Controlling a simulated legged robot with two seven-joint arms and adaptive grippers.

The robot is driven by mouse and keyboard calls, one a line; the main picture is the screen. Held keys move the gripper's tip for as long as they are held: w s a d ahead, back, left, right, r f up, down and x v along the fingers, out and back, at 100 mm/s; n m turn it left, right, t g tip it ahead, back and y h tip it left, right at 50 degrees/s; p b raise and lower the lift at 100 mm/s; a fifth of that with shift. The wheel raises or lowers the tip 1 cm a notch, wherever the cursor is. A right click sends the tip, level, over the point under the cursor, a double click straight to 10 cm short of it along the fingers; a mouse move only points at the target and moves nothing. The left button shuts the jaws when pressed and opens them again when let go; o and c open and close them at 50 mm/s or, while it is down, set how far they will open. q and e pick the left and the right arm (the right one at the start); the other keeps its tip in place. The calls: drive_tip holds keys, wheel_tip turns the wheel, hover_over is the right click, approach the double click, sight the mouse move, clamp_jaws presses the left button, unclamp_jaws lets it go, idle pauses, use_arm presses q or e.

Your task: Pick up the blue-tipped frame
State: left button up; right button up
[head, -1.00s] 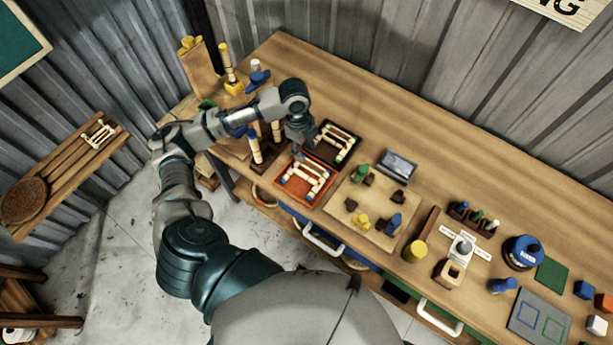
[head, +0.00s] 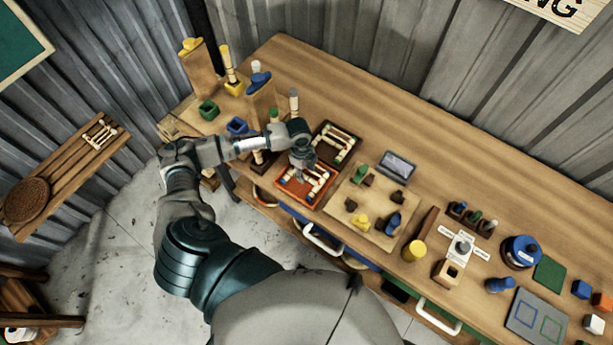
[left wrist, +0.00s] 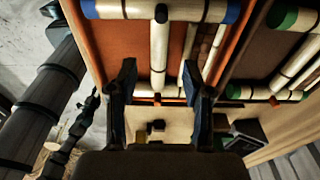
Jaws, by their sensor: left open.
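The blue-tipped frame (left wrist: 200,10) is a set of pale rattan bars in an orange tray (head: 291,193). In the left wrist view its crossbar has blue ends and lies across the top of the picture. In the head view the frame (head: 321,181) shows only in part, beside my left gripper (head: 303,174), which is over the tray. In the left wrist view the open fingers of this gripper (left wrist: 158,72) stand either side of a pale bar of the frame. I cannot tell whether they touch it. My right gripper is not in view.
A dark tray (head: 322,151) with a green-tipped frame (left wrist: 300,60) stands beside the orange tray. A pale board (head: 375,220) with small coloured pieces lies to the right. Upright posts and coloured cups stand at the left. The back of the table is clear.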

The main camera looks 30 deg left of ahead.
sight(306, 177)
use_arm(q)
wheel_tip(306, 177, down, 2)
drive_tip(key=shift+f, duration=0.1)
drive_tip(key=shift+a+f, duration=0.2)
drive_tip(key=c, duration=0.8)
drive_tip(key=shift+d, duration=0.1)
clamp_jaws()
drive_tip(key=shift+d, duration=0.1)
drive_tip(key=shift+r, duration=0.15)
